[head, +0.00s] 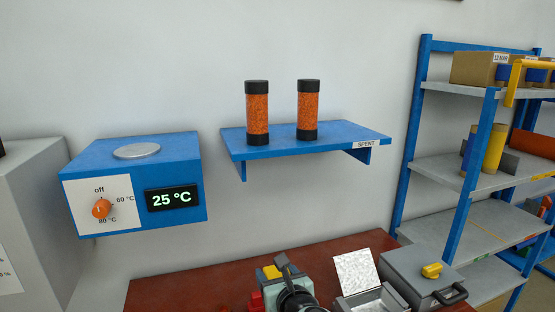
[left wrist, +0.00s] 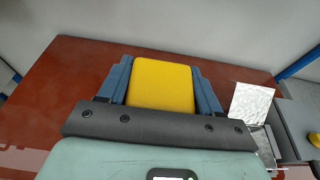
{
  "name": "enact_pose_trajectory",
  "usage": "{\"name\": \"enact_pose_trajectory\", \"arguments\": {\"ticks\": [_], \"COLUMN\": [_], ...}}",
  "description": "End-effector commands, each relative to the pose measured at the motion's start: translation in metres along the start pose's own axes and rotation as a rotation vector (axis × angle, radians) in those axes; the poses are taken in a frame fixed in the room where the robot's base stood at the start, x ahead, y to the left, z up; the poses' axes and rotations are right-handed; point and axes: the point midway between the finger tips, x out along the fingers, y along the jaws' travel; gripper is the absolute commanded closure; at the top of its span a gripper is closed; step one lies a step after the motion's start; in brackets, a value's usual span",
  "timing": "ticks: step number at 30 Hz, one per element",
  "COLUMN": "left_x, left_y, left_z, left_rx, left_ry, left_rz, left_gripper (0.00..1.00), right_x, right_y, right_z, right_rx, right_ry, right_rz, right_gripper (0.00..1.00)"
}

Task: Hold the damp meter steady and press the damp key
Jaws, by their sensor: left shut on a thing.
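My left gripper (head: 280,268) is low in the middle of the head view, above the red-brown bench. In the left wrist view, its two blue-grey fingers (left wrist: 160,68) are shut on the sides of a yellow block-shaped thing (left wrist: 162,85), which seems to be the damp meter. Its yellow top (head: 271,272) also shows in the head view, partly covered by the gripper. A damp key cannot be made out in either view. My right gripper is not in view.
A red-brown bench (head: 190,290) has a grey case with a yellow knob (head: 432,270) and an open box with a speckled lid (head: 354,270). Behind are a blue heater reading 25 °C (head: 185,145), a blue shelf (head: 350,133) with two orange cartridges, and a rack (head: 470,170).

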Motion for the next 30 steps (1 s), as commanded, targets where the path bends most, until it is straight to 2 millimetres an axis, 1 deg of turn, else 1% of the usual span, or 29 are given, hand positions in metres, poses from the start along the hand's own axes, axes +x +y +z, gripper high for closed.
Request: {"name": "enact_pose_trajectory", "arguments": {"ticks": [4,5,6,7,8,16,20,23,30], "left_x": [0.0,0.0,0.0,0.0,0.0,-0.001,-0.01,-0.026,-0.078], "left_y": [0.0,0.0,0.0,0.0,0.0,0.0,0.0,-0.001,-0.001], "left_z": [0.0,0.0,0.0,0.0,0.0,0.0,0.001,0.001,0.001], "left_rx": [-0.001,0.0,-0.001,-0.001,-0.001,0.0,-0.001,0.0,0.0], "left_ry": [-0.001,-0.001,-0.001,-0.001,-0.001,-0.001,-0.001,-0.003,-0.003], "left_rz": [0.0,0.0,0.0,0.0,0.0,0.0,-0.001,-0.003,-0.005], "left_gripper": [0.75,0.33,0.2,0.1,0.06,0.06,0.06,0.06,0.06], "right_x": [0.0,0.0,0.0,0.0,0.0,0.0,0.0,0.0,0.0], "right_y": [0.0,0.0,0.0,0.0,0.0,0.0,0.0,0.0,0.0], "right_z": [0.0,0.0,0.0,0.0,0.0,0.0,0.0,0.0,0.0], "right_rx": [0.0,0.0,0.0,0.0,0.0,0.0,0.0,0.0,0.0], "right_ry": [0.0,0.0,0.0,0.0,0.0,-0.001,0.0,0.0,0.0], "right_rz": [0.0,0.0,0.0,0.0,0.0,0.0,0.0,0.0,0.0], "right_gripper": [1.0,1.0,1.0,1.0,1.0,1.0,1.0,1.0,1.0]}}
